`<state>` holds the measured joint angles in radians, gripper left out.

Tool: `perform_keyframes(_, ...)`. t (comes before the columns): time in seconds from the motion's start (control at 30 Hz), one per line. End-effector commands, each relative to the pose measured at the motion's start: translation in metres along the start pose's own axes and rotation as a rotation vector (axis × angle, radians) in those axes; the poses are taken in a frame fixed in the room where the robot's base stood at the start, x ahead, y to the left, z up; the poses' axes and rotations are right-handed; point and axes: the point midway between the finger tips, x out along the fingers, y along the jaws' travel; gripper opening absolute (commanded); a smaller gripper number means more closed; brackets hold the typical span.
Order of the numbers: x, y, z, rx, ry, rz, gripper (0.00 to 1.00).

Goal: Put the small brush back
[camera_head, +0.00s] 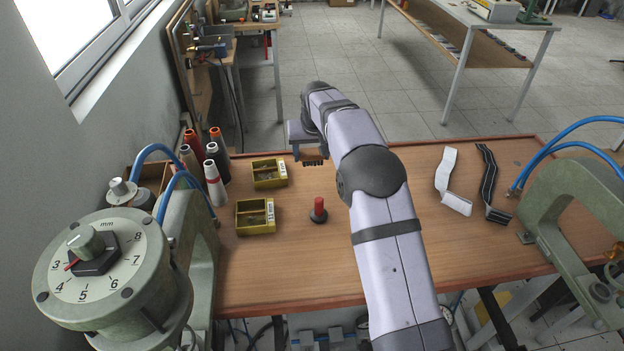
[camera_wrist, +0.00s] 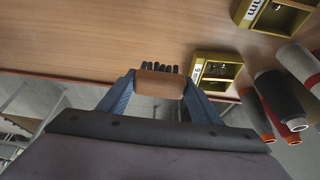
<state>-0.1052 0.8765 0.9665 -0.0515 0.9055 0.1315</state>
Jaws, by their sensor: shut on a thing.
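The small brush has a light brown wooden body (camera_wrist: 160,84) and black bristles. My gripper (camera_wrist: 160,88) is shut on the body, with one finger at each end and the bristles sticking out beyond the fingers. In the head view my gripper (camera_head: 311,151) hangs over the far edge area of the wooden table, left of my forearm. There the dark bristles (camera_head: 313,162) point down and look clear of the table top. My fingers and wrist partly hide the brush body in that view.
Two yellow bins, a near one (camera_head: 255,217) and a far one (camera_head: 270,173), stand left of the brush, beside several thread spools (camera_head: 214,182). A red-handled piece (camera_head: 318,210) stands nearer. White (camera_head: 449,184) and black (camera_head: 489,185) straps lie right. Green presses flank the table (camera_head: 300,270).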

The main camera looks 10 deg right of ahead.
Motion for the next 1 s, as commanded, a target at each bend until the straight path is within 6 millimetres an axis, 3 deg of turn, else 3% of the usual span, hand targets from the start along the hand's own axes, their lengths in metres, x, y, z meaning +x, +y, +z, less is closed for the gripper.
perform_keyframes(0.3, 0.039, 0.000, 0.017, -0.001, -0.002, 0.000, 0.37)
perform_keyframes(0.57, 0.046, 0.000, 0.020, -0.001, 0.000, 0.000, 0.37)
perform_keyframes(1.0, 0.079, 0.000, 0.033, -0.001, 0.000, 0.000, 0.37)
